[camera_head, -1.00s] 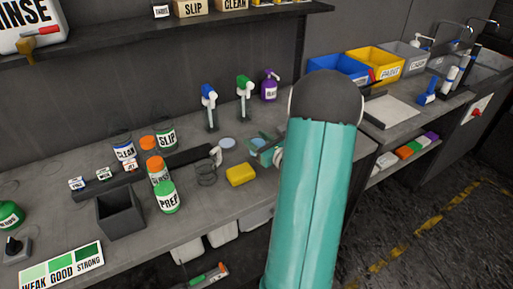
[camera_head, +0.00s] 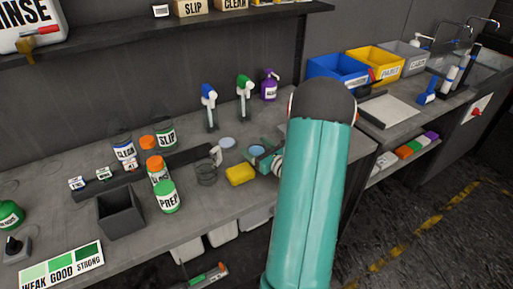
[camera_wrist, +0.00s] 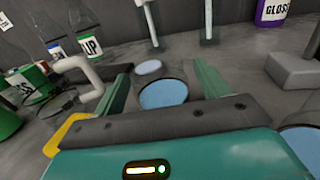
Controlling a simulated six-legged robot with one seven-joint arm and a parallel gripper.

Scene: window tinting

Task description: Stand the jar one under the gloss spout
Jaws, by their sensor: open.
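The purple bottle (camera_head: 269,86), with a pump top, stands at the back of the bench; in the wrist view its label (camera_wrist: 273,10) reads GLOSS. My gripper (camera_head: 264,156) is low over the bench, in front of that bottle and to the right of the yellow sponge. In the wrist view its fingers (camera_wrist: 163,82) are apart. A round, blue-topped, clear-looking thing (camera_wrist: 163,94) shows between them, with no visible grip on it. I cannot read a label on it, so I cannot tell whether it is jar one. My arm hides part of the bench.
The yellow sponge (camera_head: 240,175) lies left of my gripper. A pale disc (camera_head: 228,143) lies behind it. A clear round container (camera_head: 206,173) stands by a curved white tube (camera_head: 216,155).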

